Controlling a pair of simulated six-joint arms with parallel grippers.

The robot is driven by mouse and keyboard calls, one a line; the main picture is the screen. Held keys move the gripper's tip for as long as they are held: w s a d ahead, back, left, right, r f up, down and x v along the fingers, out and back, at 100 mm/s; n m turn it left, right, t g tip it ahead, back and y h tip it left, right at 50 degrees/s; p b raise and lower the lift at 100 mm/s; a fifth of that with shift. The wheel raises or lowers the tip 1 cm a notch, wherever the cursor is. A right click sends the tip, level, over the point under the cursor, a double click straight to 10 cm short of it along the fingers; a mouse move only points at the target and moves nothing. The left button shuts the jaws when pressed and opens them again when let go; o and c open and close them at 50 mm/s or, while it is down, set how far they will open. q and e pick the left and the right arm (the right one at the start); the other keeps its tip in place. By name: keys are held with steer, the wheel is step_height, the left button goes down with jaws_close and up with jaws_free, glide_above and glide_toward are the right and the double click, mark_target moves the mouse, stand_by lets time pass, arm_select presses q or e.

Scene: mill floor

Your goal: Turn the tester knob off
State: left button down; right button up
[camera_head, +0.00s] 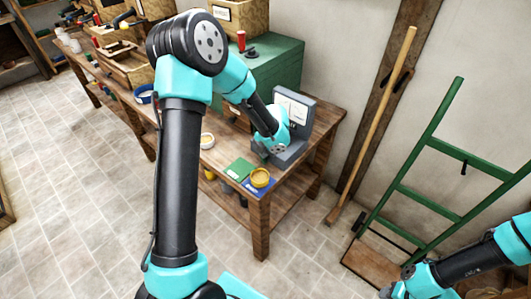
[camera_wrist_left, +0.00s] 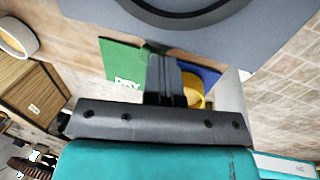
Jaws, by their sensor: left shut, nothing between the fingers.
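The knob itself I cannot make out; my wrist covers that area in the head view. My left gripper (camera_head: 276,150) is at the front of the tester, low over its base. In the left wrist view its fingers (camera_wrist_left: 165,85) are shut and empty. I cannot tell whether they touch anything.
On the bench's front corner are a green card (camera_head: 239,169), a blue card (camera_head: 258,187) and a yellow round container (camera_head: 260,177). A white ring-shaped thing (camera_head: 207,141) lies left. A broom (camera_head: 375,120) and green hand truck (camera_head: 432,205) stand right. My right arm is lower right.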

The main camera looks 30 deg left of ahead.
arm_select(q)
steer(key=shift+a, duration=0.2)
steer(key=shift+w+a, duration=0.15)
steer(key=shift+a, duration=0.85)
steer(key=shift+w+a+f, duration=0.15)
steer(key=shift+a+f, duration=0.2)
steer(key=shift+a, duration=0.45)
steer(key=shift+a+f, duration=0.1)
steer(key=shift+f, duration=0.05)
